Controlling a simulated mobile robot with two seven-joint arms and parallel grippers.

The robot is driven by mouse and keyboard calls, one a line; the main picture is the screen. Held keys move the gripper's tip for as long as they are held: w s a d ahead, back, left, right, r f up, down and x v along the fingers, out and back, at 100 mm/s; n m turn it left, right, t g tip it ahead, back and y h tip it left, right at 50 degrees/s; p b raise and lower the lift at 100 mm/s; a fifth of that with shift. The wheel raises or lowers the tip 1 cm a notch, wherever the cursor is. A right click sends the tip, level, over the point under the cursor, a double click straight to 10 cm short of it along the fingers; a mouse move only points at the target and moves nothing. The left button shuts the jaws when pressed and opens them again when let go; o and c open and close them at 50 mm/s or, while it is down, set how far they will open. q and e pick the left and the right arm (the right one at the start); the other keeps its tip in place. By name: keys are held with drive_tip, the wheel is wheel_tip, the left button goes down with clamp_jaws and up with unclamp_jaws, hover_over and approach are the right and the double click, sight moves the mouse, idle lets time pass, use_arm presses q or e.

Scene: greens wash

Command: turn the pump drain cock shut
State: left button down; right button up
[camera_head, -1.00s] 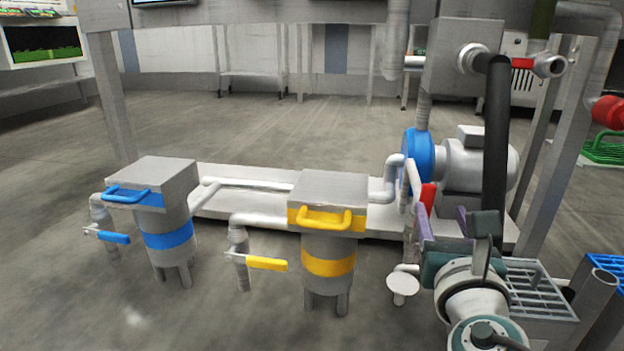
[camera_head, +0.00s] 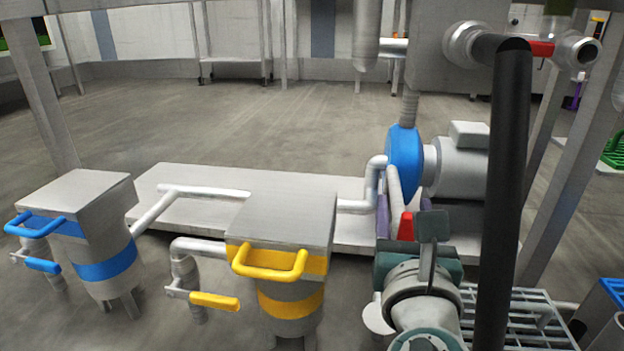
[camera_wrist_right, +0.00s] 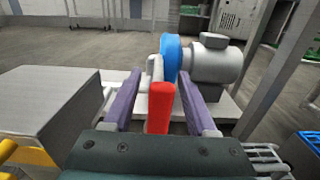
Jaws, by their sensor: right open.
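The pump drain cock's red handle (camera_head: 405,227) stands near-upright in front of the blue pump housing (camera_head: 404,160), partly hidden by my right gripper in the head view. In the right wrist view the red handle (camera_wrist_right: 159,108) stands between my two purple fingers, with a gap showing on each side. My right gripper (camera_head: 397,212) is open around the handle. It also shows in the wrist view (camera_wrist_right: 160,84). The cock's body is hidden behind the handle and gripper. My left gripper is out of view.
A strainer with a yellow handle (camera_head: 270,262) and one with a blue handle (camera_head: 35,226) stand to the left, each with a side valve. A thick black pipe (camera_head: 503,200) drops just right of my right gripper. A metal grate (camera_head: 530,318) lies at lower right.

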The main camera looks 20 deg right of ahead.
drive_tip(key=shift+s, duration=0.1)
drive_tip(key=shift+c, duration=0.2)
drive_tip(key=shift+c, duration=0.8)
clamp_jaws()
